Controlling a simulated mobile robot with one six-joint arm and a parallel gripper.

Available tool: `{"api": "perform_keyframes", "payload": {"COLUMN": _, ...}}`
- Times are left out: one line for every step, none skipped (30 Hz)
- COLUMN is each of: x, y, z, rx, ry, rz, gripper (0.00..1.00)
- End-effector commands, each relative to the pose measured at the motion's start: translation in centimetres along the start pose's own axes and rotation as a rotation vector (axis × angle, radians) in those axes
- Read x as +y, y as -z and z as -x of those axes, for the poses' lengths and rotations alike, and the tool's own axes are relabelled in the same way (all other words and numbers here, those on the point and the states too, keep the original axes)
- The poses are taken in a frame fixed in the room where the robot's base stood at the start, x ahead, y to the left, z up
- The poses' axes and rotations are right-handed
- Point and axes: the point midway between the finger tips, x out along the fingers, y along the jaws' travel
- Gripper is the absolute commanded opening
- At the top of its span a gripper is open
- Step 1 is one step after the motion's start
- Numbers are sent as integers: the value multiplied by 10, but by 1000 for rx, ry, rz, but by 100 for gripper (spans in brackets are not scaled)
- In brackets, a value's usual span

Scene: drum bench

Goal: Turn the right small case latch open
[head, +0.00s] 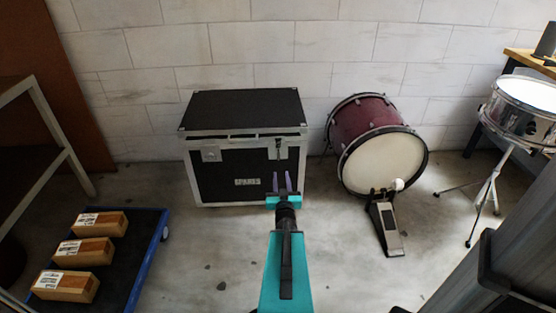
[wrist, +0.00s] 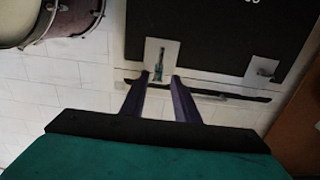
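A black case (head: 218,178) with silver metal edges stands on the floor against the wall. Its right latch (head: 278,148) is a metal plate on the upper front with a narrow dark upright lever. In the wrist view this latch (wrist: 158,57) shows just ahead of my fingertips, its lever lined up with the gap between them. The left latch (head: 211,155) also shows in the wrist view (wrist: 262,70). My gripper (head: 282,181) is open and empty, its two purple fingers apart in front of the case. I cannot tell whether the fingertips touch the latch.
A maroon bass drum (head: 368,122) with a pedal (head: 387,226) stands right of the case. A snare drum (head: 527,98) is farther right. A blue-edged dolly (head: 145,262) carries wooden blocks (head: 84,252) at left. The floor before the case is mostly clear.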

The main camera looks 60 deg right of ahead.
Motion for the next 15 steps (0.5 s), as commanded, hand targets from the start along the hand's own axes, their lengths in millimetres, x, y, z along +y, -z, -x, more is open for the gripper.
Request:
{"api": "perform_keyframes", "payload": {"x": 0, "y": 0, "z": 0, "rx": 0, "ry": 0, "rz": 0, "gripper": 28}}
{"api": "perform_keyframes", "payload": {"x": 0, "y": 0, "z": 0, "rx": -1, "ry": 0, "rz": 0, "gripper": 28}}
{"api": "perform_keyframes", "payload": {"x": 0, "y": 0, "z": 0, "rx": -1, "ry": 0, "rz": 0, "gripper": 28}}
{"api": "perform_keyframes", "payload": {"x": 0, "y": -1, "z": 0, "rx": -1, "ry": 0, "rz": 0, "gripper": 28}}
{"api": "perform_keyframes", "payload": {"x": 0, "y": -1, "z": -1, "rx": -1, "ry": 0, "rz": 0, "gripper": 28}}
{"api": "perform_keyframes", "payload": {"x": 0, "y": -1, "z": -2, "rx": 0, "ry": 0, "rz": 0, "gripper": 28}}
{"api": "perform_keyframes", "payload": {"x": 0, "y": -1, "z": -2, "rx": 0, "ry": 0, "rz": 0, "gripper": 28}}
{"api": "perform_keyframes", "payload": {"x": 0, "y": -1, "z": -3, "rx": 0, "ry": 0, "rz": 0, "gripper": 28}}
{"api": "perform_keyframes", "payload": {"x": 0, "y": -2, "z": -4, "rx": 0, "ry": 0, "rz": 0, "gripper": 28}}
{"api": "perform_keyframes", "payload": {"x": 0, "y": -2, "z": -5, "rx": 1, "ry": 0, "rz": 0, "gripper": 28}}
{"api": "perform_keyframes", "payload": {"x": 0, "y": -2, "z": -6, "rx": 1, "ry": 0, "rz": 0, "gripper": 28}}
{"api": "perform_keyframes", "payload": {"x": 0, "y": -3, "z": -7, "rx": 0, "ry": 0, "rz": 0, "gripper": 28}}
{"api": "perform_keyframes", "payload": {"x": 0, "y": -3, "z": -8, "rx": 0, "ry": 0, "rz": 0, "gripper": 28}}
{"api": "perform_keyframes", "payload": {"x": 0, "y": -4, "z": -10, "rx": -1, "ry": 0, "rz": 0, "gripper": 28}}
{"api": "perform_keyframes", "payload": {"x": 0, "y": -4, "z": -11, "rx": -1, "ry": 0, "rz": 0, "gripper": 28}}
